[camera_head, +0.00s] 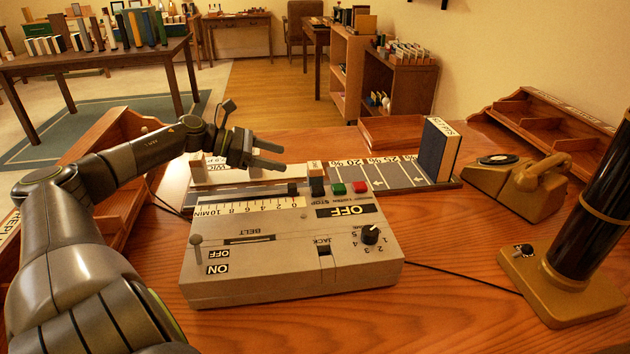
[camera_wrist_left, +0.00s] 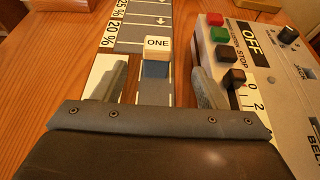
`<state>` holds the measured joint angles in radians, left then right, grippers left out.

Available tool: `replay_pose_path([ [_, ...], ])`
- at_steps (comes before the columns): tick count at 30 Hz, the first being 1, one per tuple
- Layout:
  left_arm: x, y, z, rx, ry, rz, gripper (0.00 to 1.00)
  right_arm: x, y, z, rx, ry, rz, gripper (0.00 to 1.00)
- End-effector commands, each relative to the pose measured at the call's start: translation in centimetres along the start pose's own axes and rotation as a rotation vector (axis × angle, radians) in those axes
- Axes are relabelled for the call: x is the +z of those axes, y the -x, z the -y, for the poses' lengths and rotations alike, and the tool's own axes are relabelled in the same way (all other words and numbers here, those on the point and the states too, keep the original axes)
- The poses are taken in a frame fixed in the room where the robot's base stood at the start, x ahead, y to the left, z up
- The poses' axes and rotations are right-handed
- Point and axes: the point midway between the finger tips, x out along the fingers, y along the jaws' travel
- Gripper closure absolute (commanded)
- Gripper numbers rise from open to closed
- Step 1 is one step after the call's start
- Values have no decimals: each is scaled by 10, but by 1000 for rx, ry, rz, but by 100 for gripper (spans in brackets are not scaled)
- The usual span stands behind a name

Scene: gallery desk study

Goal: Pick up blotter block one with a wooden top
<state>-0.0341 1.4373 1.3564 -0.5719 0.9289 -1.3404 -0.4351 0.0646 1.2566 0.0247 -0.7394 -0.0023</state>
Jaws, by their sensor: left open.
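Blotter block one (camera_wrist_left: 157,48) has a pale top lettered ONE and a blue-grey side facing the left wrist camera. It stands on the dark marked belt strip (camera_wrist_left: 140,25). In the head view, a small pale-topped block (camera_head: 314,169) beside the control box looks like the same block. My left gripper (camera_head: 277,155) is open above the strip, left of the block. In the left wrist view, the block appears ahead of the gap between the fingers (camera_wrist_left: 160,88), apart from both. My right gripper is not in view.
The control box (camera_head: 290,258), with buttons and a knob, stands close in front of the strip. A dark blue book-like block (camera_head: 437,150) stands at the strip's right end. A telephone (camera_head: 515,185) and dark cylinder (camera_head: 590,215) are at right. A wooden tray (camera_head: 392,132) lies behind.

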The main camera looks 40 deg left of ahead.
Motion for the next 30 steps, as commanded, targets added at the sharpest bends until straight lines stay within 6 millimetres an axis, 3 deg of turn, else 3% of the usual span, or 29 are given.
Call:
replay_pose_path([
  [9, 2, -42, 0, 0, -1, 7, 35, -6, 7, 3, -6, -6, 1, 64],
  [20, 0, -64, -1, 0, 1, 4, 35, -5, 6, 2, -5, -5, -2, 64],
  [30, -3, -104, -3, 0, 1, 3, 35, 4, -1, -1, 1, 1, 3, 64],
])
